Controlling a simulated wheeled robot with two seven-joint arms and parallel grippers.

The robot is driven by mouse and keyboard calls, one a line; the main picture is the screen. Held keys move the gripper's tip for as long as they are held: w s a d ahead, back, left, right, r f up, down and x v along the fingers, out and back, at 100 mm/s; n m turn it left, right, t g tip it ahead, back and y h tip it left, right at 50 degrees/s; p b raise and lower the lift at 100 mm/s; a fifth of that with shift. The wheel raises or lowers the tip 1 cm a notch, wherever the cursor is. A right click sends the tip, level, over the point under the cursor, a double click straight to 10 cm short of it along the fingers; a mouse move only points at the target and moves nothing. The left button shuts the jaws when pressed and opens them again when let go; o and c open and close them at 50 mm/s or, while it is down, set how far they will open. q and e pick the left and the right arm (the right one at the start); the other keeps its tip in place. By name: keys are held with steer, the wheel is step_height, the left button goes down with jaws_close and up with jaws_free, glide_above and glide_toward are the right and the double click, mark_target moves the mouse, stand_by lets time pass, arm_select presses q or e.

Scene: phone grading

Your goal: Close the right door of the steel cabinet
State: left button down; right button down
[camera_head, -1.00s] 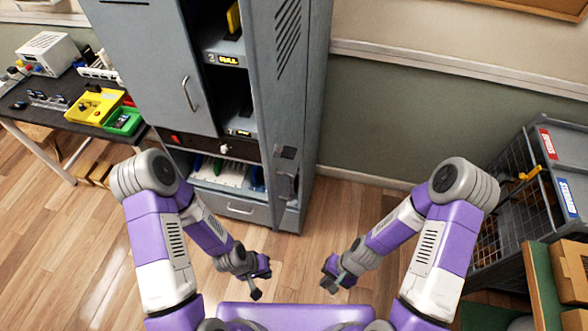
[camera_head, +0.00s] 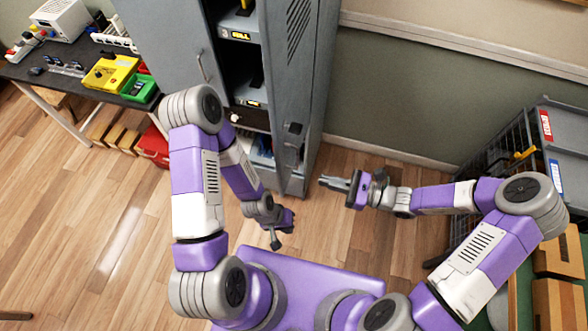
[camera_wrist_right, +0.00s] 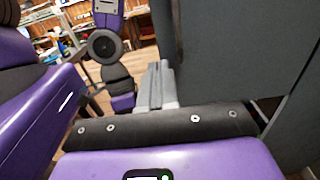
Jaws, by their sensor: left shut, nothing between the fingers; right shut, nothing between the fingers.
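The grey steel cabinet (camera_head: 160,45) stands at the top of the head view. Its right door (camera_head: 290,85), with slanted vents and a dark latch plate, stands open, and the shelves show beside it. My right gripper (camera_head: 324,182) is shut and empty, pointing left just right of the door's lower end; I cannot tell if they touch. In the right wrist view its fingers (camera_wrist_right: 155,85) lie beside a large grey panel (camera_wrist_right: 235,45), which looks like the door. My left gripper (camera_head: 276,242) is shut and empty, low in front of the cabinet.
The cabinet's left door with its bar handle (camera_head: 202,66) looks closed. A workbench (camera_head: 60,92) with a yellow box and green bin is at the left. A wire cage cart (camera_head: 500,150) and a wooden crate (camera_head: 560,305) are at the right.

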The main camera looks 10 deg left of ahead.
mark_target(282, 169)
steer(key=a, duration=0.7)
steer(key=a+p, duration=0.1)
steer(key=a, duration=0.2)
steer(key=shift+w+a, duration=0.15)
steer(key=shift+w, duration=0.1)
